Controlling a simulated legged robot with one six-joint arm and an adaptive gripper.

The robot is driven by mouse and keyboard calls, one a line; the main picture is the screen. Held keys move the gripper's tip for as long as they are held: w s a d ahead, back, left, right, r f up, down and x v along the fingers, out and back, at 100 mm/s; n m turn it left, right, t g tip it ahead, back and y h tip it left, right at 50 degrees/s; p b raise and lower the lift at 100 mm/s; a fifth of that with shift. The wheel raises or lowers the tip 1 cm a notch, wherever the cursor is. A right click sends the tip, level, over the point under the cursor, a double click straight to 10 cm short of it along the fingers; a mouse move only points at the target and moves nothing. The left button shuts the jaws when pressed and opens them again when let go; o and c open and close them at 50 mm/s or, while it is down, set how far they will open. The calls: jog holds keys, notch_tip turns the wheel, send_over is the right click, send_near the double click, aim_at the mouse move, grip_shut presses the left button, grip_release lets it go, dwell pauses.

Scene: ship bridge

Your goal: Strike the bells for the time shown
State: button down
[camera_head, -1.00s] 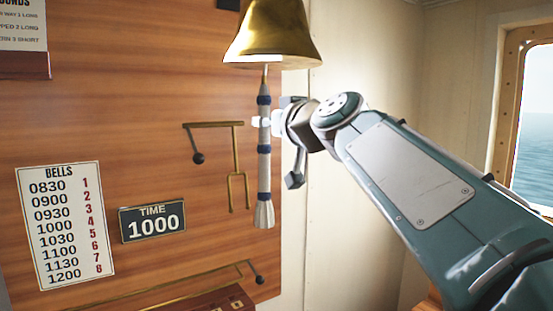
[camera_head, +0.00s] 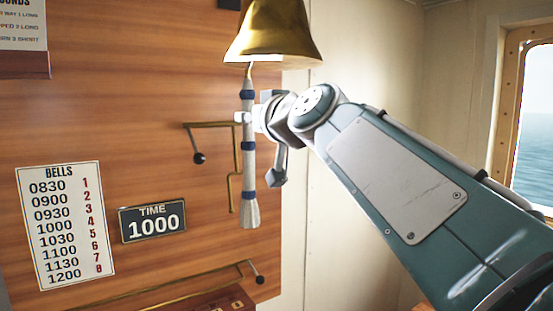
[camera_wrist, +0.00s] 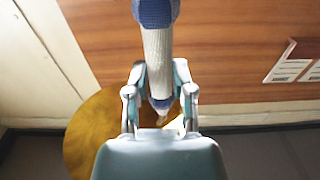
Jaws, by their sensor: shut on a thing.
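The brass bell (camera_head: 272,32) hangs at the top middle of the head view. Its white rope (camera_head: 249,172) with blue bands hangs below it, pulled toward the left so its top lies near the left part of the bell's mouth. My gripper (camera_head: 241,117) is shut on the upper part of the rope. In the wrist view my gripper (camera_wrist: 160,98) has its fingers on both sides of the rope (camera_wrist: 158,58), with the bell (camera_wrist: 92,125) behind. The time sign (camera_head: 152,222) reads 1000. The bells chart (camera_head: 66,228) lists times beside red numbers; 1000 stands beside 4.
A brass bracket (camera_head: 212,125) with a dark knob is on the wood panel (camera_head: 120,110) behind the rope. A brass rail (camera_head: 200,276) with another knob is below. A window (camera_head: 535,130) is at the right. The pale wall (camera_head: 370,70) is bare.

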jog(key=w+d, duration=0.2)
jog(key=d, duration=0.1)
jog(key=w+d, duration=0.1)
jog(key=shift+d+f, duration=0.3)
jog(key=shift+f, duration=0.1)
dwell(1.2)
jog(key=c, duration=0.6)
grip_release()
jog(key=shift+o, duration=1.2)
jog(key=shift+d, duration=0.2)
jog(key=shift+a, duration=0.1)
jog(key=shift+s, duration=0.15)
